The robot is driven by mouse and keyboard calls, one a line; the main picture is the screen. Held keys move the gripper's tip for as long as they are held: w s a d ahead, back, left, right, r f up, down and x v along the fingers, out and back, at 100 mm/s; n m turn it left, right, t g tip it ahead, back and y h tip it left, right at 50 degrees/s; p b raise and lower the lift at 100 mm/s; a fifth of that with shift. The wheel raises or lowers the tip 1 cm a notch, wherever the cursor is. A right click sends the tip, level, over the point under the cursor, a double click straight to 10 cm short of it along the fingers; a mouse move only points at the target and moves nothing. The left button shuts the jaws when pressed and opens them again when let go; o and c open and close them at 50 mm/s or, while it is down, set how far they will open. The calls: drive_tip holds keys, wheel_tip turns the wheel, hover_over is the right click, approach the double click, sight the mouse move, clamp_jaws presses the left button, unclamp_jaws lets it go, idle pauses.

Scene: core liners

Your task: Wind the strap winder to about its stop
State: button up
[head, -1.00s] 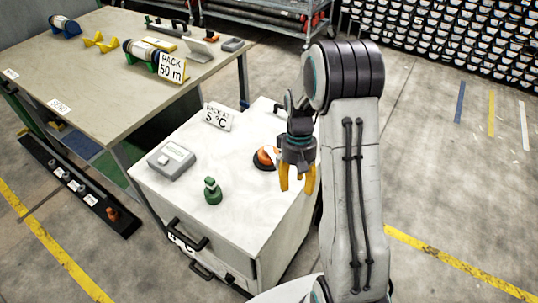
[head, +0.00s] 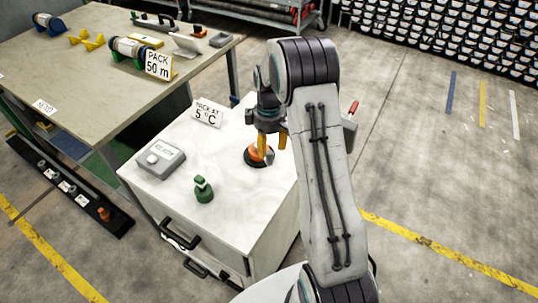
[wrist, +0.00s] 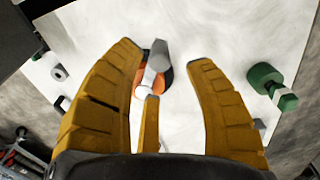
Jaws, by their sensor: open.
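The strap winder (head: 257,157) appears to be the round orange device on a dark base, on top of the white cabinet (head: 225,185). In the wrist view it shows as an orange disc with a grey handle (wrist: 157,62) across it, between and beyond the fingertips. My gripper (head: 272,143) points down just above the winder with its yellow fingers spread. It also shows in the wrist view (wrist: 165,58), open and empty. The head view does not show clearly whether a finger touches the winder. The fingers hide part of it.
A green knob-like object (head: 203,189), a grey box with a lit display (head: 161,158) and a "PACK AT 5 °C" sign (head: 207,113) share the cabinet top. A red handle (head: 353,107) shows behind my arm. A workbench (head: 100,90) stands at left.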

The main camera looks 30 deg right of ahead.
sight(269, 152)
drive_tip(key=shift+f, duration=2.5)
drive_tip(key=shift+c, duration=0.3)
clamp_jaws()
